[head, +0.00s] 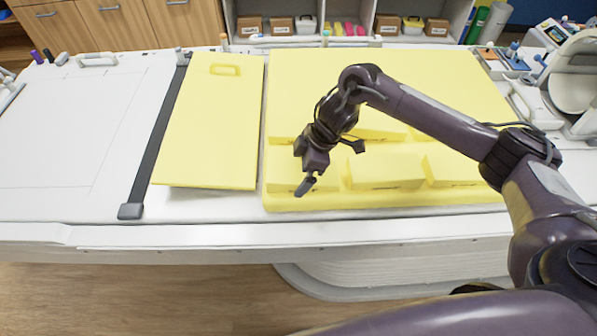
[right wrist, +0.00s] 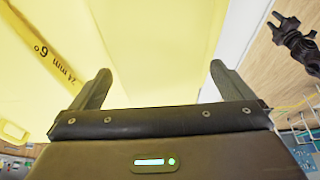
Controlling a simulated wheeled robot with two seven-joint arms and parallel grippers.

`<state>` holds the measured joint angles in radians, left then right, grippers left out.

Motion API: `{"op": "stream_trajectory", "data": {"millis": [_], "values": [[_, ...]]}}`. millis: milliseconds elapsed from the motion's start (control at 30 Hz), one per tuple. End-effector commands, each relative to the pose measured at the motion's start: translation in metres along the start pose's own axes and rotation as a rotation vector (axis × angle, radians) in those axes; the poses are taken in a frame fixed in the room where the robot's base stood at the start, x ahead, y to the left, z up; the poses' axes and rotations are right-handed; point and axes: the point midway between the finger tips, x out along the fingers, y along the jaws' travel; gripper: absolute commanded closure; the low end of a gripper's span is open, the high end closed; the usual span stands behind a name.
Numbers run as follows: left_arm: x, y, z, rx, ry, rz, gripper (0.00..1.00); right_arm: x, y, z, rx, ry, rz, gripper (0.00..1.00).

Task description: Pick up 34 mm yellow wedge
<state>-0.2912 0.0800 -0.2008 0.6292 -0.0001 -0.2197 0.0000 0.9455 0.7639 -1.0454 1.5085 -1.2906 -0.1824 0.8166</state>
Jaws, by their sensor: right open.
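Several yellow wedges lie on a yellow base in the head view, including a front-left one (head: 282,176), a front-middle one (head: 388,170) and a front-right one (head: 452,168). Their labels are too small to read there. My right gripper (head: 331,168) is open and empty above the front-left wedge, fingers pointing down. In the right wrist view, my open gripper (right wrist: 160,72) faces a pale yellow surface.
A yellow panel with a handle (head: 208,120) lies left of the base, beside a dark rail (head: 155,140). The white tabletop (head: 70,130) is clear at left. Shelves with small boxes (head: 282,25) stand behind. Devices (head: 555,95) crowd the right end.

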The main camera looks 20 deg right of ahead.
Motion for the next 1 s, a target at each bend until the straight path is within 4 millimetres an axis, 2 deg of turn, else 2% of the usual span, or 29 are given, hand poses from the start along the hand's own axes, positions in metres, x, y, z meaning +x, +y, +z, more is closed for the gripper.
{"op": "stream_trajectory", "data": {"millis": [67,400,767,867,1000], "values": [[0.000,0.000,-0.001,0.000,0.001,0.000,0.64,0.000,0.000,0.000,0.000,0.000,0.000,0.03],[0.000,0.002,0.013,0.000,-0.019,0.002,0.64,0.000,0.000,0.000,0.000,0.000,0.000,0.45],[0.002,0.002,0.014,0.000,-0.021,0.002,0.64,-0.006,0.001,-0.003,-0.001,0.002,0.002,0.45],[0.004,0.002,0.015,-0.001,-0.021,0.002,0.64,-0.014,0.001,-0.006,-0.003,0.002,0.001,0.45],[0.010,0.002,0.015,-0.001,-0.021,0.002,0.64,-0.037,0.002,-0.016,-0.004,0.003,0.005,0.45]]}}
